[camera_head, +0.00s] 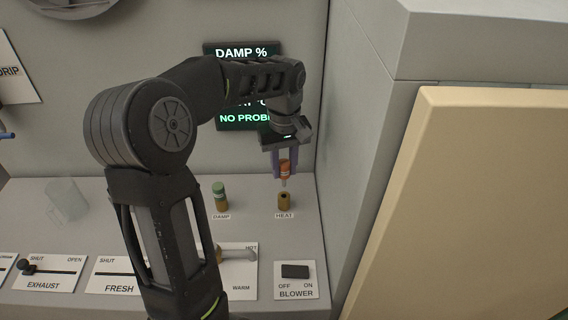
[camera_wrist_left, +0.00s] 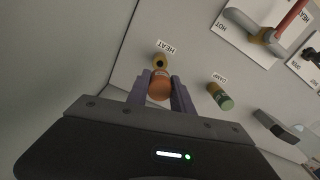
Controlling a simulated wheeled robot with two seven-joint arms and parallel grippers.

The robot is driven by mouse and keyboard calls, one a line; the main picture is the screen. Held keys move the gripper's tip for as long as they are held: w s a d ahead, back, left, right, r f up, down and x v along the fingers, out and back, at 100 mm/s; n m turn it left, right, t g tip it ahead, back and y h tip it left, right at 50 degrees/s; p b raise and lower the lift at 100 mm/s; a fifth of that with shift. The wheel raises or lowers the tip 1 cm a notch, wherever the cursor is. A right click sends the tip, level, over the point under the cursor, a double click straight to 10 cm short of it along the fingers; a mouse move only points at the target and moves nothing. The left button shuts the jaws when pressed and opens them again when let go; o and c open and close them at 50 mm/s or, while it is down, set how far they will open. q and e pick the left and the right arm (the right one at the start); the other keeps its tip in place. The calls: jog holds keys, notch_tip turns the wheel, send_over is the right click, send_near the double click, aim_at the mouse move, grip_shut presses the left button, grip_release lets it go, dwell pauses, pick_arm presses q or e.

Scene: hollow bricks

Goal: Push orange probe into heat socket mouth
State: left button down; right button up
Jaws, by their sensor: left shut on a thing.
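My left gripper (camera_head: 284,165) is shut on the orange probe (camera_head: 285,169), which points tip down. The heat socket (camera_head: 284,201) is a short brass cylinder with a dark mouth, standing behind the HEAT label. The probe's pale tip is just above the mouth, with a small gap seeming to show between them. In the left wrist view the orange probe (camera_wrist_left: 159,86) sits between the purple fingers (camera_wrist_left: 160,94), and the heat socket (camera_wrist_left: 160,61) shows just beyond it. My right gripper is not in view.
A green-topped probe (camera_head: 219,192) stands in the damp socket to the left. A clear cup (camera_head: 66,200) stands farther left. The front has slider panels and a BLOWER switch (camera_head: 295,271). A wall closes the right side. A screen reads "NO PROBE" in part.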

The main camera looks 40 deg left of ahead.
pick_arm(q)
jog(key=shift+f+b, duration=0.7)
jog(key=shift+f, duration=0.6)
dwell(0.6)
jog(key=shift+f+b, duration=1.7)
jog(key=shift+f, duration=0.85)
jog(key=c, duration=1)
grip_release()
jog(key=shift+c, duration=0.2)
notch_tip(320, 180, up, 8)
jog(key=shift+f+b, duration=0.1)
jog(key=shift+b, duration=0.25)
